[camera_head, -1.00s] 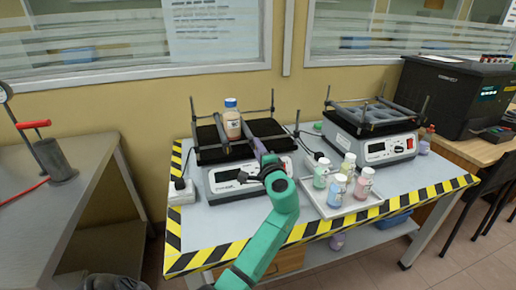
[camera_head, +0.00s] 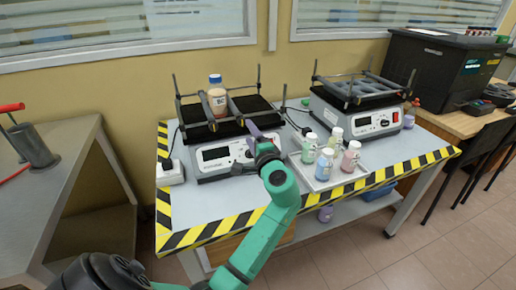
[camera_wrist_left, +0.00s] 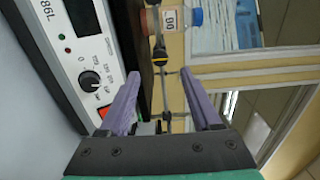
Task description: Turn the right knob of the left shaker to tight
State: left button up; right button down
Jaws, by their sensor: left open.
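The left shaker (camera_head: 213,158) stands on the table with a bottle (camera_head: 216,96), blue-capped and brown-filled, upright between the bars of its black platform. The bottle's blue cap and label show in the left wrist view (camera_wrist_left: 190,17). My left gripper (camera_head: 256,138) is at the right front of the left shaker. Its two purple fingers (camera_wrist_left: 162,106) are apart, with small dark parts visible between them. The knob's tightness cannot be told.
A tray (camera_head: 324,184) with several small bottles stands right of my left gripper. The right shaker (camera_head: 352,122) is further right, near a dark box machine (camera_head: 440,68). A white plug block (camera_head: 170,173) sits left of the left shaker. The table's left front is clear.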

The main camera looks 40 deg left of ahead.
pick_arm(q)
jog(key=v, duration=0.8)
jog(key=shift+d+b, duration=0.2)
jog(key=shift+b, duration=0.25)
jog(key=shift+s, duration=0.1)
